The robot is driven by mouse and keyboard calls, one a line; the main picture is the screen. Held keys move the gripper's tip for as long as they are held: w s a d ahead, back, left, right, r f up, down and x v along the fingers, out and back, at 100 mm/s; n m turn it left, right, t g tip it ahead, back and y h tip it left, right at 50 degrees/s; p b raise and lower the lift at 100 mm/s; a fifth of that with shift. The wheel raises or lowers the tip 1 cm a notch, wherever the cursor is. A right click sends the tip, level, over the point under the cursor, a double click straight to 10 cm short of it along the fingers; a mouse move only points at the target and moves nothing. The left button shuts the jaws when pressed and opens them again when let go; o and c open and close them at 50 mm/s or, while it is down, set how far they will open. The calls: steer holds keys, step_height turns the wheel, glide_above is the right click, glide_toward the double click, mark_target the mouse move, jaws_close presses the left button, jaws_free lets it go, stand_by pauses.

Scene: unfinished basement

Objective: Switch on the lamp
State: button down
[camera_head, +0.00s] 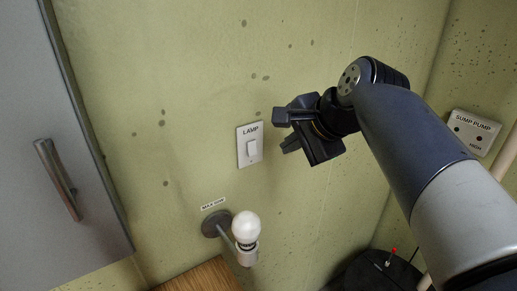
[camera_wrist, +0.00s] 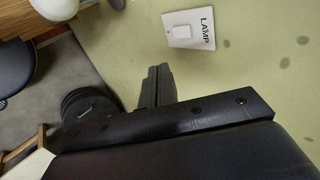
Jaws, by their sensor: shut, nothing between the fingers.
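The lamp switch (camera_head: 240,155) is a white plate labelled LAMP on the green wall, with a white rocker in its middle. It also shows in the wrist view (camera_wrist: 203,32). I cannot tell which way the rocker is set. Below it, a wall lamp with a round white bulb (camera_head: 245,226) shows no clear glow. My gripper (camera_head: 287,144) is shut and empty, to the right of the switch in the head view and apart from it. In the wrist view the closed fingers (camera_wrist: 157,78) lie below and left of the plate, not touching it.
A grey cabinet door with a handle (camera_head: 57,180) stands at the left. A SUMP PUMP plate (camera_head: 473,132) is on the right wall. A dark round object (camera_head: 375,273) stands at the lower right. The wall around the lamp switch is clear.

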mark_target(253, 150)
steer(key=shift+w+a+r+p+x, duration=0.2)
steer(key=shift+p+x, duration=0.25)
steer(key=shift+x, duration=1.75)
steer(key=shift+w+a+r+p+x, duration=0.1)
steer(key=shift+w+r+p+x, duration=0.3)
steer(key=shift+x, duration=1.8)
steer(key=shift+w+a+r+p+x, duration=0.2)
steer(key=shift+p+x, duration=0.3)
steer(key=shift+x, duration=1.7)
steer(key=shift+w, duration=0.1)
steer(key=shift+r+p, duration=0.75)
steer(key=shift+r, duration=0.1)
